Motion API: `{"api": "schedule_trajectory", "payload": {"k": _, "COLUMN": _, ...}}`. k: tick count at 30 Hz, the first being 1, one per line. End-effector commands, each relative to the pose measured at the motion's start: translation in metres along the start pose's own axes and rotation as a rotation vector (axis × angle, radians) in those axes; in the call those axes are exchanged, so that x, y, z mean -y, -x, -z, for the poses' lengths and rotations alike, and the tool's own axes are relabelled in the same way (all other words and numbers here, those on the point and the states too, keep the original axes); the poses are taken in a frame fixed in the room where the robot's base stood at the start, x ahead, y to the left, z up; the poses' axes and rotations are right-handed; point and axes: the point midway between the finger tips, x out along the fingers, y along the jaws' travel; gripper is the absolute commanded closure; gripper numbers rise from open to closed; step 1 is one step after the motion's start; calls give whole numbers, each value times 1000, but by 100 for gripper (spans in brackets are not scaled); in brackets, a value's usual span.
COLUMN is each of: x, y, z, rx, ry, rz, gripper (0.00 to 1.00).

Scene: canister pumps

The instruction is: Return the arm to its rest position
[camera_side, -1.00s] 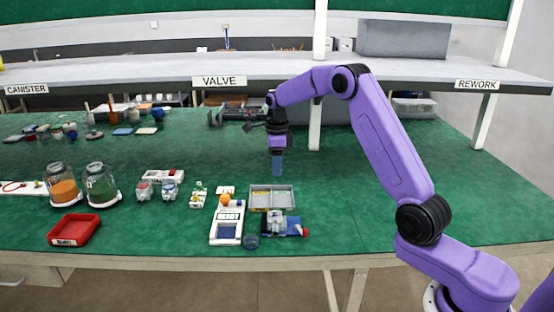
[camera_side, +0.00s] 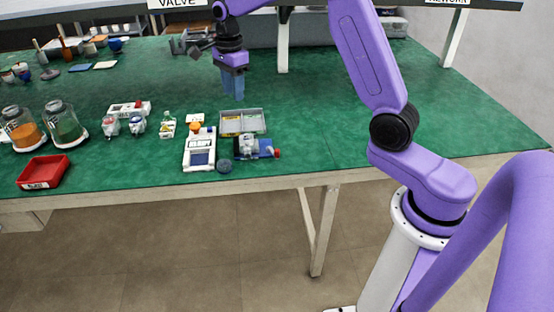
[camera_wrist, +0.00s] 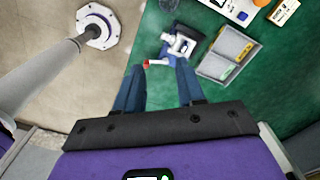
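My gripper (camera_side: 233,90) hangs fingers-down above the green bench, up and slightly left of the grey divided tray (camera_side: 243,122) in the side view. In the wrist view, the two blue fingers of my gripper (camera_wrist: 160,65) stand apart with nothing held between them. A grey and white pump part on a blue base (camera_side: 252,148), with a red knob, lies beyond the fingertips; it also shows in the wrist view (camera_wrist: 178,44). My upper arm leaves the top of the side view.
A white meter (camera_side: 200,150) and a dark round cap (camera_side: 225,166) lie near the tray. A red bin (camera_side: 42,172), jars of orange (camera_side: 22,130) and green (camera_side: 64,124) contents, and small valves stand left. A shelf post (camera_side: 283,45) rises behind. The bench right of the tray is clear.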

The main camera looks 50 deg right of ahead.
Motion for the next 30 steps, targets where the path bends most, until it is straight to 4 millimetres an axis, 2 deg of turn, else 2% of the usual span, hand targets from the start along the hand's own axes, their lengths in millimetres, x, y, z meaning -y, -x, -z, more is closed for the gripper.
{"api": "schedule_trajectory", "payload": {"k": 1, "x": -13, "y": 5, "z": -11, "rx": 1, "ry": 106, "rz": 2, "gripper": 61}}
{"api": "schedule_trajectory", "payload": {"k": 6, "x": -58, "y": 14, "z": -40, "rx": 2, "ry": 465, "rz": 5, "gripper": 61}}
{"api": "schedule_trajectory", "payload": {"k": 15, "x": -149, "y": 23, "z": -66, "rx": 4, "ry": 1100, "rz": 12, "gripper": 61}}
{"api": "schedule_trajectory", "payload": {"k": 23, "x": -232, "y": 25, "z": -64, "rx": 4, "ry": 1651, "rz": 19, "gripper": 61}}
{"api": "schedule_trajectory", "payload": {"k": 30, "x": -306, "y": 20, "z": -42, "rx": 4, "ry": 2159, "rz": 26, "gripper": 61}}
